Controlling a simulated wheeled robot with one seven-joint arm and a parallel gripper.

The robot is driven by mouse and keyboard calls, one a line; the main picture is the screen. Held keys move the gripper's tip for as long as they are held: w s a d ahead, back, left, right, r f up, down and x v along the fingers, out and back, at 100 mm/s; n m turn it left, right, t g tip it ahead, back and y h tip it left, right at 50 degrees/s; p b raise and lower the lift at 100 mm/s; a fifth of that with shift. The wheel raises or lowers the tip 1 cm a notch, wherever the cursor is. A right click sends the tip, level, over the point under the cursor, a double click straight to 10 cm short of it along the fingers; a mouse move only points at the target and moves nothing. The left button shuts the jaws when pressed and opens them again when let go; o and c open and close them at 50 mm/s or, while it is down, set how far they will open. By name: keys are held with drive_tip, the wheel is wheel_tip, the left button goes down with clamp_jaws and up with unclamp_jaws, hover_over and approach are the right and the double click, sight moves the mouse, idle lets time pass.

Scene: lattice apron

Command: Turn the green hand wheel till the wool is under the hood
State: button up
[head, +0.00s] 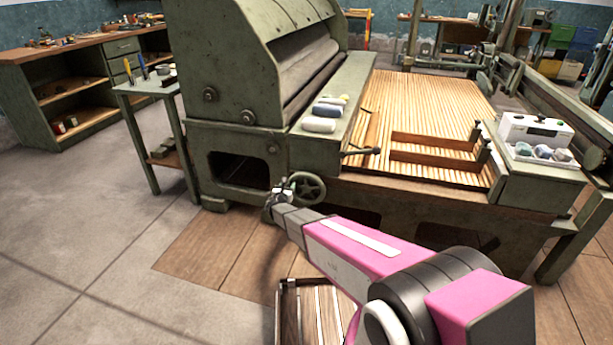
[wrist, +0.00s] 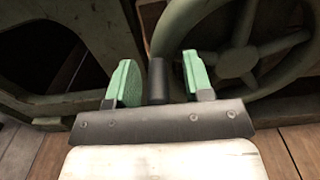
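The green hand wheel (head: 309,187) is on the machine's front, low down; its hub and spokes show large in the wrist view (wrist: 237,63). My gripper (head: 281,194) is at the wheel's left side. In the wrist view its two green fingertips (wrist: 161,82) stand apart on either side of a dark upright grip (wrist: 156,80), with gaps to it. The green hood (head: 222,60) rises at the machine's left end, above a roller. The slatted apron (head: 430,105) stretches right from it. I cannot make out wool on the apron; pale rolls (head: 319,125) lie on the ledge beside the hood.
A white box (head: 535,131) and a tray of grey-blue lumps (head: 541,158) sit at the machine's right corner. A small side table (head: 150,88) stands left of the machine. A slatted wooden piece (head: 308,315) is on the floor near me. Open floor lies front left.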

drive_tip(key=v, duration=0.8)
idle(0.4)
idle(0.5)
drive_tip(key=s+d+r+m+g+h, duration=0.1)
drive_tip(key=s+d+r+m+g, duration=0.25)
drive_tip(key=s+d+m, duration=0.35)
drive_tip(key=s+d+r+m+g+h, duration=0.1)
drive_tip(key=s+d+r+m+g, duration=0.1)
drive_tip(key=d+m+g, duration=0.45)
drive_tip(key=s+d+r+m+g+h, duration=0.1)
drive_tip(key=s+d+r+m, duration=0.1)
drive_tip(key=s+d+m, duration=0.5)
drive_tip(key=s+d+r+m+g+y, duration=0.1)
drive_tip(key=s+r+m+g+y, duration=0.2)
drive_tip(key=s, duration=0.4)
drive_tip(key=s+d+r+m+g+y, duration=0.2)
drive_tip(key=s+r+m+g+y, duration=0.1)
drive_tip(key=s+m+y, duration=0.3)
drive_tip(key=shift+s+d+r+m, duration=0.15)
drive_tip(key=shift+s+r+m, duration=0.45)
drive_tip(key=shift+s+m, duration=0.65)
